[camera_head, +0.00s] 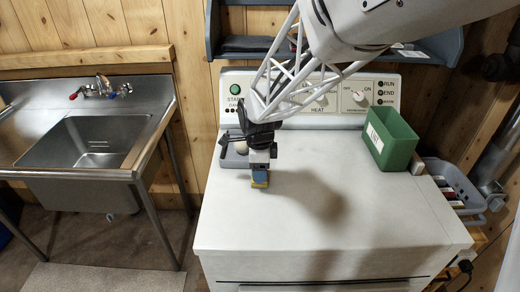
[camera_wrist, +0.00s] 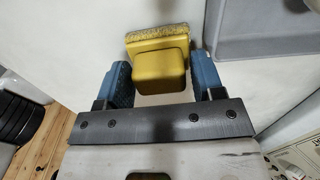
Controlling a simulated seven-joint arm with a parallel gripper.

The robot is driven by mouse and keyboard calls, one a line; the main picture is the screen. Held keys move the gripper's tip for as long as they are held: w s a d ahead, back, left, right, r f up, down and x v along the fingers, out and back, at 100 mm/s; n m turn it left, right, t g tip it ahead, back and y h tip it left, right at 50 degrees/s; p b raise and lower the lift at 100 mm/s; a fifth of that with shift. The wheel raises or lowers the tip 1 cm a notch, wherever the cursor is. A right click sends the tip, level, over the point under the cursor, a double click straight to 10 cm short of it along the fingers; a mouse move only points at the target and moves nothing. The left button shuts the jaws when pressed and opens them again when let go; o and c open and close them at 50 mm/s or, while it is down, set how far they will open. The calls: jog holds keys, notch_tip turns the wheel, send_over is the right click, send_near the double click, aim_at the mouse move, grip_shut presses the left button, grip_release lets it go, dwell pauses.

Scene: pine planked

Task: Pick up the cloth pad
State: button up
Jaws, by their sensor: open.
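The cloth pad (camera_wrist: 160,68) appears to be the yellow block with a fuzzy, greyish-tan edge in the wrist view. It lies on the white top, and its yellow raised part sits between my blue fingers. In the head view only a small yellow part (camera_head: 260,185) shows below the fingers; the rest is hidden. My gripper (camera_head: 260,174) is open and low over the white top, with a finger on each side of the pad's raised part. In the wrist view a narrow gap shows beside it; I cannot tell whether either finger touches.
A grey tray (camera_head: 231,161) stands close behind and left of my gripper. A green box (camera_head: 391,137) stands at the back right of the white top (camera_head: 350,220). A control panel rises behind. The front and right of the top are clear. A sink (camera_head: 80,142) is at the left.

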jog(key=c, duration=0.8)
jog(key=shift+o, duration=0.2)
jog(key=shift+r, duration=0.7)
notch_tip(320, 180, up, 2)
jog(key=shift+r, duration=0.15)
jog(key=s+d, duration=0.2)
jog(key=s, duration=0.5)
jog(key=s+d+r, duration=0.1)
jog(key=s+d, duration=0.2)
jog(key=s, duration=0.5)
jog(key=shift+r, duration=0.15)
jog(key=shift+s, duration=0.1)
